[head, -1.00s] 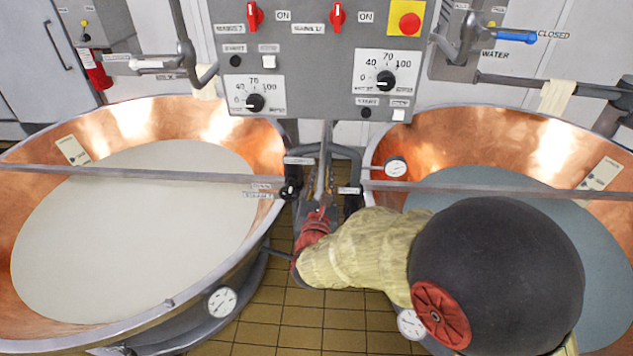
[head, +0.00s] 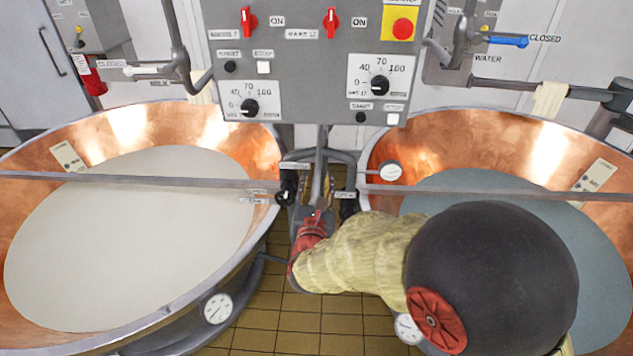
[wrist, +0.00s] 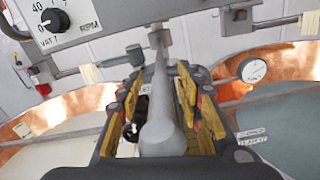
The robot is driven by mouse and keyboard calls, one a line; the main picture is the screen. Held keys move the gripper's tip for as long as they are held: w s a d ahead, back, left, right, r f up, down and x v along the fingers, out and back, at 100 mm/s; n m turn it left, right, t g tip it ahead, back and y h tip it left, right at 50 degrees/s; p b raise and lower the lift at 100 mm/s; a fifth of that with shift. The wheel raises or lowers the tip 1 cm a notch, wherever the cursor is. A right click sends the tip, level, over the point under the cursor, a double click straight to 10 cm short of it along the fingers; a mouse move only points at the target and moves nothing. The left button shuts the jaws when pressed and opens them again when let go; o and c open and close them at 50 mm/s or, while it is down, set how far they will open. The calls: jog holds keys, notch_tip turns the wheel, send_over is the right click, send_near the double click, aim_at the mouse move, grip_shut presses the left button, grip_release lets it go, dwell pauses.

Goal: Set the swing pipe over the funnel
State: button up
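The swing pipe is a grey tube (head: 321,150) that comes down from below the control panel between the two copper vats in the head view. In the wrist view the pipe (wrist: 161,105) runs between the yellow-padded fingers of my gripper (wrist: 160,95). The fingers stand on both sides of it, and a gap shows between the left pad and the pipe, so the gripper looks open around it. In the head view my gripper (head: 314,217) is at the pipe's lower part, partly hidden by my red wrist. I cannot make out the funnel.
The left vat (head: 262,150) holds pale liquid and the right vat (head: 430,150) holds bluish liquid. A control panel (head: 310,70) hangs above the narrow gap. Grey bars cross both vats. Dial gauges (head: 391,172) and valve handles (head: 287,192) sit close to my gripper.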

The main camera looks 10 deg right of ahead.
jog(key=v, duration=1.2)
jog(key=shift+s, duration=0.1)
